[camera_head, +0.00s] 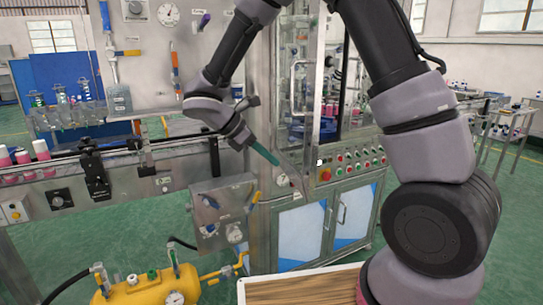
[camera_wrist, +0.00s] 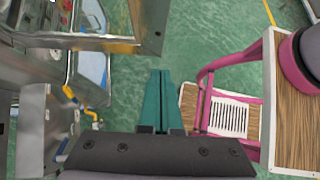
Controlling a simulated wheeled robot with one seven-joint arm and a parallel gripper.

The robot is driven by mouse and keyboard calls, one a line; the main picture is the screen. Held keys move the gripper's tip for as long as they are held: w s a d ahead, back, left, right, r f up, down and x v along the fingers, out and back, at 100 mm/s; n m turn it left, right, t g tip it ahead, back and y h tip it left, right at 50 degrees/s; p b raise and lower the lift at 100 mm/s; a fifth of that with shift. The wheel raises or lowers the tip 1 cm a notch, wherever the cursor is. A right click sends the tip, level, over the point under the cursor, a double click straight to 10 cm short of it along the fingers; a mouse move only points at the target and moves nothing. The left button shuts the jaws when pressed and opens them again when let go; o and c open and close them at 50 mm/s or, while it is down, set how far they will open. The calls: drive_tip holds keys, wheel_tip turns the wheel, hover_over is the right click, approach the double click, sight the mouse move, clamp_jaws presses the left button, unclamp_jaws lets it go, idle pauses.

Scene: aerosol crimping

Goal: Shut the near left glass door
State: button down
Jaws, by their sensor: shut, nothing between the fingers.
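The near left glass door (camera_head: 308,110) is a tall metal-framed pane on the machine cabinet, with an upright handle (camera_head: 293,82). It appears to stand swung out from the cabinet front, though its exact angle is hard to tell. In the wrist view a metal frame end (camera_wrist: 151,28), probably this door's, juts out over the floor. My gripper (camera_head: 276,162) has teal fingers, shut and empty, pointing down and right near the door's lower left part. In the wrist view my gripper (camera_wrist: 160,73) points at open floor, apart from the frame end. Contact with the door is not visible.
A button panel (camera_head: 352,165) lies below the glass, above blue-and-white lower doors (camera_head: 302,235). A grey valve box (camera_head: 222,212) and a yellow tank (camera_head: 150,290) stand left. A pink-framed cart (camera_wrist: 255,85) shows right in the wrist view. Green floor lies between.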

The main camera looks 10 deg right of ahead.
sight(309, 176)
drive_tip(key=x, duration=0.3)
drive_tip(key=d+r+x, duration=0.1)
drive_tip(key=x, duration=0.4)
drive_tip(key=shift+w+d, duration=0.1)
drive_tip(key=shift+d, duration=0.45)
drive_tip(key=shift+w+d, duration=0.1)
drive_tip(key=shift+d, duration=0.35)
drive_tip(key=shift+d, duration=0.1)
